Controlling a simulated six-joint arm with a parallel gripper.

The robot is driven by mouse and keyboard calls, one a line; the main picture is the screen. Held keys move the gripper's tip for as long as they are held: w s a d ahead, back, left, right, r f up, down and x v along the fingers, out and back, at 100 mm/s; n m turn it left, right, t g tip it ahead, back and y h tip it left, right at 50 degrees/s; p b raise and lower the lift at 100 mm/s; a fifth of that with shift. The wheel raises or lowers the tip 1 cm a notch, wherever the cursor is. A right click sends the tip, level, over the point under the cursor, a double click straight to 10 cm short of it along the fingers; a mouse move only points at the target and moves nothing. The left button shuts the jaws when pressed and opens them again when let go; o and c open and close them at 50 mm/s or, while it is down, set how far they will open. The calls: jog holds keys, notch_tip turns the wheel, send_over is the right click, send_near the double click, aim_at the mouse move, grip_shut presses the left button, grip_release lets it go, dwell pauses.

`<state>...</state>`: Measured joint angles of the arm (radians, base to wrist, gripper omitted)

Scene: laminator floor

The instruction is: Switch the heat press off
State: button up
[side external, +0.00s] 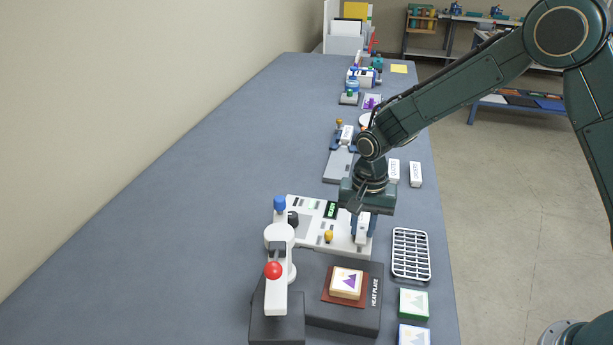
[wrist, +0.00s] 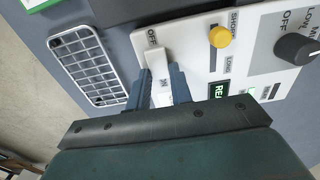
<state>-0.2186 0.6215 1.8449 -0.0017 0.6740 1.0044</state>
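The heat press has a white control panel (side external: 326,224) with a lit green display (side external: 331,209). A white power switch (wrist: 158,64) sits at the panel's right end, with OFF printed at one end and ON at the other. My gripper (wrist: 160,82) points down over this switch, its two blue fingers on either side of it. In the side view my gripper (side external: 363,232) is low at the panel's right end. I cannot tell whether the fingers touch the switch. Which way the switch is set is hard to read.
A yellow knob (wrist: 220,36) and a black dial (wrist: 296,48) stand on the panel. The press arm with a red knob (side external: 273,270) and the heat plate (side external: 343,315) are in front. A white rack (side external: 411,255) lies to the right. The bench's left side is clear.

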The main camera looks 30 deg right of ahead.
aim_at(361, 241)
grip_shut()
jog(key=shift+a, duration=0.1)
jog(key=shift+s+a+t+h, duration=0.1)
jog(key=shift+s+t+h, duration=0.1)
jog(key=shift+t+h, duration=0.4)
jog(key=o, duration=0.8)
grip_release()
jog(key=shift+r, duration=0.1)
jog(key=r, duration=0.4)
jog(key=s+a+r, duration=0.1)
jog(key=r, duration=0.8)
jog(key=shift+s+a+r, duration=0.25)
jog(key=shift+r, duration=0.05)
